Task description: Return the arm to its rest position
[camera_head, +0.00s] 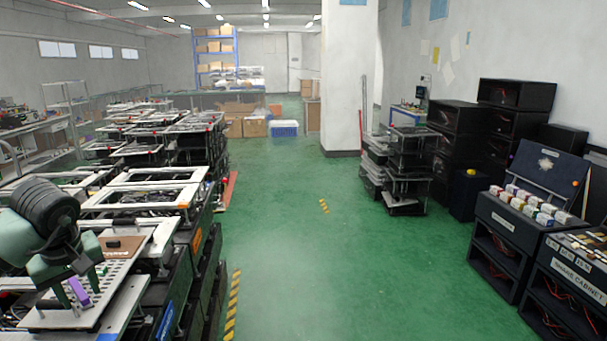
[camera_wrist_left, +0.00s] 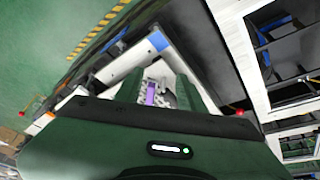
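My left gripper (camera_head: 79,286), dark green, hangs over a white perforated plate (camera_head: 118,284) at the lower left of the head view. A small purple piece (camera_head: 78,292), probably the lever, stands on the plate below and between the fingers. In the left wrist view the two green fingers (camera_wrist_left: 158,88) are spread apart, with the purple piece (camera_wrist_left: 151,96) showing in the gap beyond them. The fingers do not appear to touch it. A brown block (camera_head: 122,244) sits at the plate's far end. My right gripper is not in view.
Stacked metal-frame racks (camera_head: 150,190) line the left side. Black cabinets (camera_head: 515,235) with small boxes on top stand at the right. A pillar (camera_head: 349,75) and a shelf stack (camera_head: 405,165) stand right of the middle. The green floor (camera_head: 300,260) between the rows is clear.

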